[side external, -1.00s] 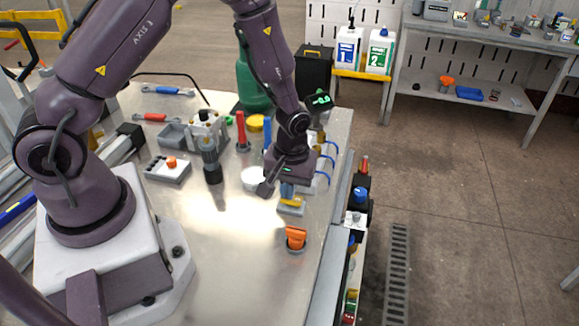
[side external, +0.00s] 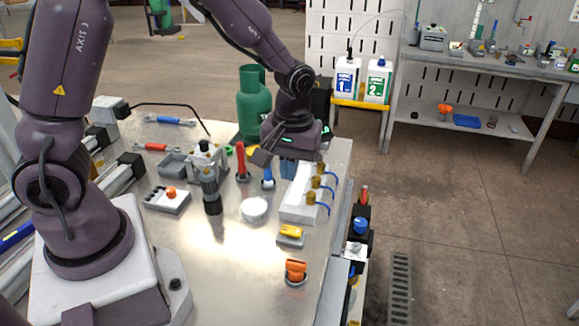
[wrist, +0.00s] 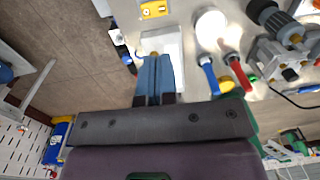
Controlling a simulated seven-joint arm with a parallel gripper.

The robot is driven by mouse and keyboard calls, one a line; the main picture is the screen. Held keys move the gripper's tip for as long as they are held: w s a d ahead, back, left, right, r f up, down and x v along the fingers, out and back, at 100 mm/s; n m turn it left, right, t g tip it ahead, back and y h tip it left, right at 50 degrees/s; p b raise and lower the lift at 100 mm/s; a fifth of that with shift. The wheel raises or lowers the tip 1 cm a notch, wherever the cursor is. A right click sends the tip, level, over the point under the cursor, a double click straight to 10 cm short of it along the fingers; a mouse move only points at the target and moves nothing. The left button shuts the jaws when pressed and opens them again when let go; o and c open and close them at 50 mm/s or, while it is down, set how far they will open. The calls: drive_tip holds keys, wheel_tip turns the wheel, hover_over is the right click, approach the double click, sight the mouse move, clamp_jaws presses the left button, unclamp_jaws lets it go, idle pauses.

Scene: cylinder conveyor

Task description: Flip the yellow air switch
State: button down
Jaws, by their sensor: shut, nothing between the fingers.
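The yellow air switch (side external: 291,231) is a small yellow lever on a light base, on the metal table in front of the white block. The wrist view shows it at the top edge (wrist: 154,9). Its lever appears to lie low along the base; its exact position is too small to tell. My gripper (side external: 288,168) is above the far end of the white block, behind the switch and apart from it. Its blue fingers (wrist: 153,82) are together with nothing between them.
The white block (side external: 298,205) with brass fittings and blue tubes stands between my gripper and the switch. An orange knob (side external: 296,269) sits nearer the front. A white bowl (side external: 254,209), red-handled tool (side external: 241,163) and green cylinder (side external: 254,108) stand nearby.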

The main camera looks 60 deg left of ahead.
sight(287, 228)
drive_tip(key=shift+a, duration=0.1)
drive_tip(key=shift+a, duration=0.2)
wheel_tip(287, 228, down, 14)
drive_tip(key=shift+s+a, duration=0.1)
idle(0.7)
drive_tip(key=shift+s+a+f, duration=0.1)
drive_tip(key=shift+f, duration=0.25)
